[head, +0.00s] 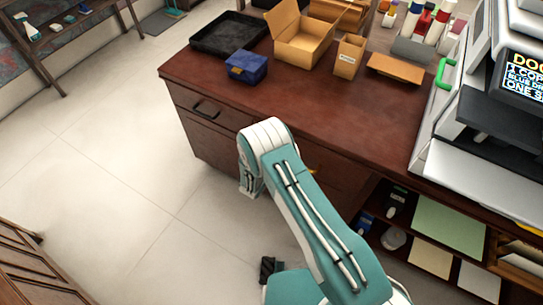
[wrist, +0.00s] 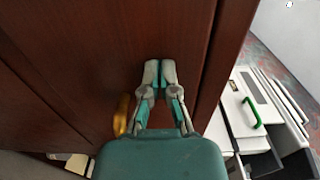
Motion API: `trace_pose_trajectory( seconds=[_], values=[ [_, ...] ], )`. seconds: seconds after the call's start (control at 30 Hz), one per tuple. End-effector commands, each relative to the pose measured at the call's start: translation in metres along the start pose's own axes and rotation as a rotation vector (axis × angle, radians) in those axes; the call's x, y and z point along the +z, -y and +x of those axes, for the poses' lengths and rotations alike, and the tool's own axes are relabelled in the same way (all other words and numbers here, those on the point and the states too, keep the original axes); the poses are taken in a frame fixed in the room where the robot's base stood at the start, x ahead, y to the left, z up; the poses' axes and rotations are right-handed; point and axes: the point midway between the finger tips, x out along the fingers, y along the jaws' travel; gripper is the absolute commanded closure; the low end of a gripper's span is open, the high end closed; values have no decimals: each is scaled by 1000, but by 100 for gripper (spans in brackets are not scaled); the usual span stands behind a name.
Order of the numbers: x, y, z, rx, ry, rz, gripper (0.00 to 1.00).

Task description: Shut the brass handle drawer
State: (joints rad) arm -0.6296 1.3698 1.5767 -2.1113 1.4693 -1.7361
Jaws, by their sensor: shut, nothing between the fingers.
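The brass handle (wrist: 122,115) shows in the wrist view, just left of my gripper, on a dark reddish-brown wooden front (wrist: 130,50). In the head view only a small yellow bit of the handle (head: 312,171) shows beside my arm. My gripper (wrist: 160,66) is shut and empty, its fingertips pointing at the wooden front right of the handle. I cannot tell whether they touch it. My arm hides most of this drawer in the head view, and how far it stands out cannot be told.
Another drawer with a dark handle (head: 207,108) is at the desk's left end. The desk top holds a black tray (head: 228,35), a blue box (head: 246,68) and cardboard boxes (head: 302,36). A copier with a green handle (head: 445,73) stands right. Open shelves are below it. The left floor is clear.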

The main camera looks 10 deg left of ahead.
Motion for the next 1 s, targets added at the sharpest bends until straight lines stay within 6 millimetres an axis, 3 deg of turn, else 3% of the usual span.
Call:
trace_pose_trajectory(
  seconds=[0.2, 0.43, 0.83, 1.0],
  values=[
    [0, -1, 22, 0, -2, -1, 100],
    [1, 0, 30, 0, 0, 0, 100],
    [2, 1, 30, 0, 1, 5, 100],
    [2, 0, 14, 0, -1, 0, 100]
  ],
)
